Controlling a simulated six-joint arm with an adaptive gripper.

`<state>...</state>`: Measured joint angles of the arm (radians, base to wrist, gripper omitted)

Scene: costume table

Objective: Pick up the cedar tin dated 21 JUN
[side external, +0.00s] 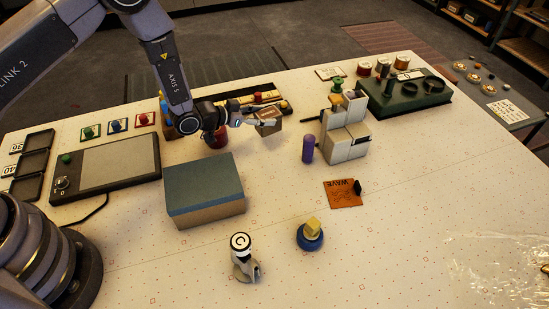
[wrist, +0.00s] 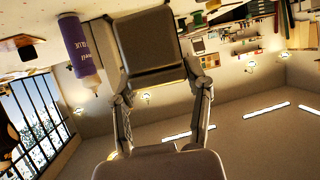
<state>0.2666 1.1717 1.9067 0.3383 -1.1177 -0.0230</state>
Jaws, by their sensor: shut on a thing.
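A small brown tin (side external: 268,128) is between the fingers of my gripper (side external: 262,122) in the side view, behind the blue-topped box. In the wrist view the tin (wrist: 150,45) shows as a dark, square-faced block. The fingers of my gripper (wrist: 158,75) lie along its two sides and are shut on it. No date or wood name can be read on the tin in either view. In the side view it appears above or close to the table; I cannot tell whether it touches. The wrist view is tilted, with the table at the top.
A blue-topped box (side external: 205,190) stands in front. A purple bottle (side external: 308,148) and grey blocks (side external: 346,138) stand right of my gripper; the bottle (wrist: 78,45) is close to the tin in the wrist view. A red can (side external: 217,138) is at left.

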